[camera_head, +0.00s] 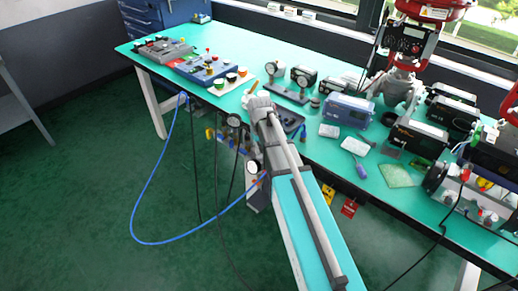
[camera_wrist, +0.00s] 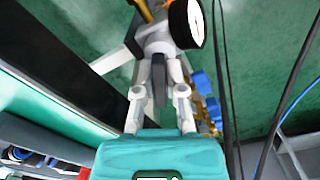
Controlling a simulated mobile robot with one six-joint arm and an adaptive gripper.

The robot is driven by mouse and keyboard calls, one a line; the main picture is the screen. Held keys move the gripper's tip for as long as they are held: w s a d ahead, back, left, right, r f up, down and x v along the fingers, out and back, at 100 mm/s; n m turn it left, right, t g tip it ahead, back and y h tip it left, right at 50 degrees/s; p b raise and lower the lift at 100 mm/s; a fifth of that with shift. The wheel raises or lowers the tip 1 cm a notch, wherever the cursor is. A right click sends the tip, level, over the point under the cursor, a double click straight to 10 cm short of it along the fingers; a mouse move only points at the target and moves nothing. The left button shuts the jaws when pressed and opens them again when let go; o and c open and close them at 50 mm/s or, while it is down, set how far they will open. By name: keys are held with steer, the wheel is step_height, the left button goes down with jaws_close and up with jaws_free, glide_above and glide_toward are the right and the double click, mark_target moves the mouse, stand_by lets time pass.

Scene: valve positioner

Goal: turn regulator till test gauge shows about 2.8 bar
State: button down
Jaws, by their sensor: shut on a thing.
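My gripper (camera_wrist: 159,68) is shut in the wrist view, its fingers meeting around a grey part, apparently the regulator knob (camera_wrist: 156,42). The fingers hide most of it. A round gauge (camera_wrist: 190,22) with a white face and black rim sits just beside it, seen at a slant; its reading cannot be made out. In the head view my arm hides the gripper and regulator.
The green-topped table (camera_head: 235,45) carries valve positioners, tools and a blue unit (camera_head: 348,109). A blue hose (camera_head: 134,205) and black cables hang by the regulator. Red and yellow tags (camera_head: 349,207) hang under the front edge. The floor at left is clear.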

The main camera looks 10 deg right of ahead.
steer(key=shift+m, duration=0.6)
steer(key=c, duration=0.7)
jaws_free()
steer(key=s, duration=1.6)
steer(key=shift+m, duration=0.4)
steer(key=r+p, duration=1.6)
steer(key=p, duration=0.1)
steer(key=shift+a+r, duration=0.25)
steer(key=shift+r, duration=0.15)
